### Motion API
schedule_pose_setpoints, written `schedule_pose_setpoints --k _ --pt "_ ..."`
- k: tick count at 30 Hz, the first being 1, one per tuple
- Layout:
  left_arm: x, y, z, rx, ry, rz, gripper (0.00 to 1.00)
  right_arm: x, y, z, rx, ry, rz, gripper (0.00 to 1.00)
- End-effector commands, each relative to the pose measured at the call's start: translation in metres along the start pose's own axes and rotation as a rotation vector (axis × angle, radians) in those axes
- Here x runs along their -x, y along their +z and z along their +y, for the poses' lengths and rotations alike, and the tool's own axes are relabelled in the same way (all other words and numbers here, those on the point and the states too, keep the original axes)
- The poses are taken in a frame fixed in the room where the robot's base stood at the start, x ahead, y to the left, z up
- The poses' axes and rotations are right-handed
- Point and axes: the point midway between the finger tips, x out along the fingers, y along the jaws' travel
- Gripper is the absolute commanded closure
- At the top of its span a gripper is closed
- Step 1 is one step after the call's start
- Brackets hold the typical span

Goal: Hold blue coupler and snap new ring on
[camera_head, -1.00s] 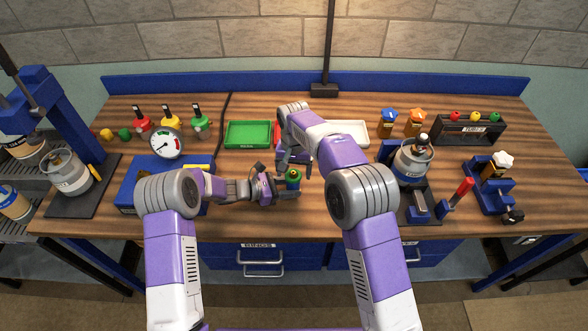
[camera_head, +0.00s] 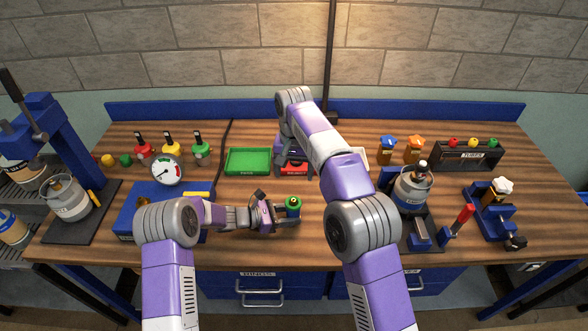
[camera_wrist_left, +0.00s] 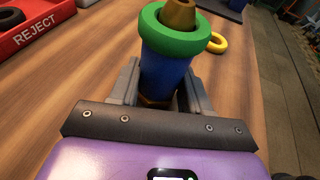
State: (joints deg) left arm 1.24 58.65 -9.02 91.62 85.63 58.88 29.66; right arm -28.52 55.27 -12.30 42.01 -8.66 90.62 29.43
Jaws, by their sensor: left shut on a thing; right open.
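My left gripper (camera_head: 288,216) is shut on the blue coupler, which it holds upright just above or on the bench; I cannot tell which. In the left wrist view, the blue coupler (camera_wrist_left: 163,72) stands between the two grey fingers (camera_wrist_left: 158,90). A green ring (camera_wrist_left: 150,42) sits around its top, with a brass tip (camera_wrist_left: 180,14) rising through it. The green ring also shows in the head view (camera_head: 293,202). My right gripper (camera_head: 293,160) is open, away from the coupler, over the red tray (camera_head: 294,171), and partly hidden by its own arm.
The red tray, marked REJECT, has a black ring (camera_wrist_left: 10,18) in it. A yellow ring (camera_wrist_left: 217,43) lies on the bench beyond the coupler. A green tray (camera_head: 248,161) stands at the back. A gauge (camera_head: 167,169) is at left, and a gas canister (camera_head: 413,190) at right.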

Motion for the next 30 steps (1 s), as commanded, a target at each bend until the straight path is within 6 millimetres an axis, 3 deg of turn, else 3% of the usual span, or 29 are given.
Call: schedule_pose_setpoints --k 7,8,14,23,30 --pt "0.0 -0.004 -0.001 0.003 -0.001 0.008 0.7 0.001 0.0 0.0 0.001 0.0 0.0 0.19" --pt "0.0 -0.004 -0.001 0.003 -0.001 0.008 0.51 0.001 0.0 0.0 0.001 0.0 0.0 0.19" --pt "0.0 -0.003 -0.001 0.002 -0.001 0.006 0.23 0.001 0.0 0.0 0.001 0.0 0.0 0.19" --pt "0.002 -0.001 0.0 0.001 0.001 0.002 0.23 0.001 0.0 0.0 0.001 0.0 0.0 0.19" --pt "0.037 -0.001 0.001 0.001 0.005 0.002 0.23 0.001 0.0 0.0 0.001 -0.001 0.0 0.19"
